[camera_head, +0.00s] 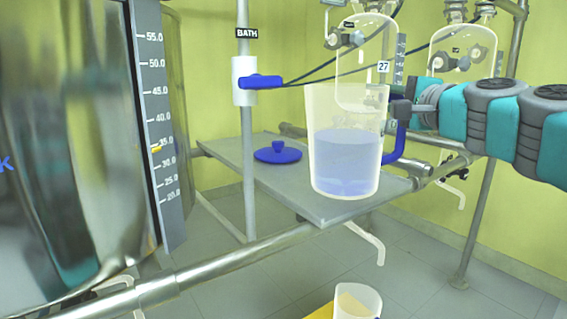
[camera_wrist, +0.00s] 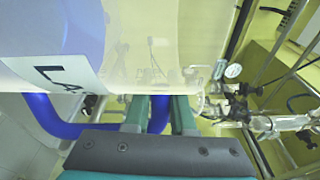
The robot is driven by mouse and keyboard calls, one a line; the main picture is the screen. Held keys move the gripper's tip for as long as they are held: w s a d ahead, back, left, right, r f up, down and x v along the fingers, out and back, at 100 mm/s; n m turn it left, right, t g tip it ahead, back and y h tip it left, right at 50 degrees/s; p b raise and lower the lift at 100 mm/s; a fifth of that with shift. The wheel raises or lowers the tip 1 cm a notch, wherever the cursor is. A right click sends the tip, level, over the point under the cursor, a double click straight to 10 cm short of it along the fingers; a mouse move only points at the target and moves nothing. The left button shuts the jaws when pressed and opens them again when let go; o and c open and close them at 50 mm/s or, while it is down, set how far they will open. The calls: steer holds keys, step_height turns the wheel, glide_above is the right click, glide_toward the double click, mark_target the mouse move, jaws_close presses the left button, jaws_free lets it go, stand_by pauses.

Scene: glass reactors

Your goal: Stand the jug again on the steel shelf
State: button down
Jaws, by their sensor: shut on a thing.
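The jug (camera_head: 345,155) is clear, upright, and about half full of bluish liquid, with a blue handle (camera_head: 397,150) on its right side. My gripper (camera_head: 400,112) comes in from the right and is shut on the handle. In the wrist view, the jug wall (camera_wrist: 90,45) fills the upper left and the blue handle passes between my fingers (camera_wrist: 158,112). The steel shelf (camera_head: 228,160) is a flat grey plate behind and below the jug. The jug's base appears over its right front part; I cannot tell whether it touches.
A blue lid (camera_head: 278,152) lies on the shelf, left of the jug. A post with a blue valve handle (camera_head: 260,82) rises at the shelf's left. A large vessel with a scale (camera_head: 160,120) fills the left. A steel rail (camera_head: 220,262) runs in front. Another clear vessel (camera_head: 357,301) stands lower down.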

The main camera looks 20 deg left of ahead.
steer(key=w+a+f, duration=0.2)
steer(key=w, duration=0.5)
steer(key=w+a+f+b, duration=0.1)
steer(key=w+a+f, duration=0.1)
steer(key=w, duration=0.6)
steer(key=shift+a+f, duration=0.25)
steer(key=shift+f, duration=0.2)
steer(key=c, duration=0.8)
jaws_free()
steer(key=shift+s+f, duration=0.1)
steer(key=shift+f, duration=0.05)
steer(key=shift+o, duration=0.2)
steer(key=v, duration=1.1)
steer(key=shift+s+d, duration=0.3)
